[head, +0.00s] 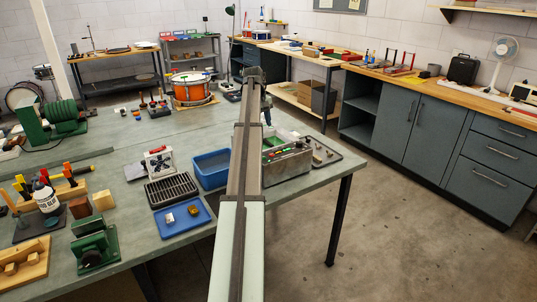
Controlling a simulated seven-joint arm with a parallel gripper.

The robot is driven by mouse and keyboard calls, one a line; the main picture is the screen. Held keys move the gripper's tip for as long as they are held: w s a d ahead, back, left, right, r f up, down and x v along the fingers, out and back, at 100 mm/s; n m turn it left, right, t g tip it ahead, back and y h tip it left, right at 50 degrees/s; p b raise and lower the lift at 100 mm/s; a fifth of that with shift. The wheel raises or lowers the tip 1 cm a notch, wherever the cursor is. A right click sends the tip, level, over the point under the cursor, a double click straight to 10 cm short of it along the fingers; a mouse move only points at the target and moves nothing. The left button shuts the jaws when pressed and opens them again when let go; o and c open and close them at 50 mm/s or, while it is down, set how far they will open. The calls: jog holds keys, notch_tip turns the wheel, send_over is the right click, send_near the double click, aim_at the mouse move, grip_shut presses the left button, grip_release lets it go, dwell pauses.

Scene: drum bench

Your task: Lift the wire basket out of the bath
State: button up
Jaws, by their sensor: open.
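A grey metal box (288,165), which looks like the bath, stands near the right edge of the green bench, right of my arm. Small red, green and pale items show along its open top. I cannot clearly make out the wire basket there; the left part of the box is hidden behind my arm. My arm reaches up the middle of the picture and bends over far back. A dark part of it shows just behind and above the box. My gripper's fingers are hidden behind the arm.
A blue bin (211,169) stands just left of my arm. A black slotted rack (171,190) and a blue tray (183,217) with small items lie in front. A dark tray (318,152) lies right of the box. A drum (191,90) stands farther back.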

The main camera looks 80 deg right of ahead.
aim_at(268, 142)
jog(key=f, duration=0.3)
jog(key=s+d+f, duration=0.1)
jog(key=f, duration=0.3)
jog(key=s+f, duration=0.1)
jog(key=f, duration=0.2)
jog(key=shift+d+f, duration=0.35)
grip_shut()
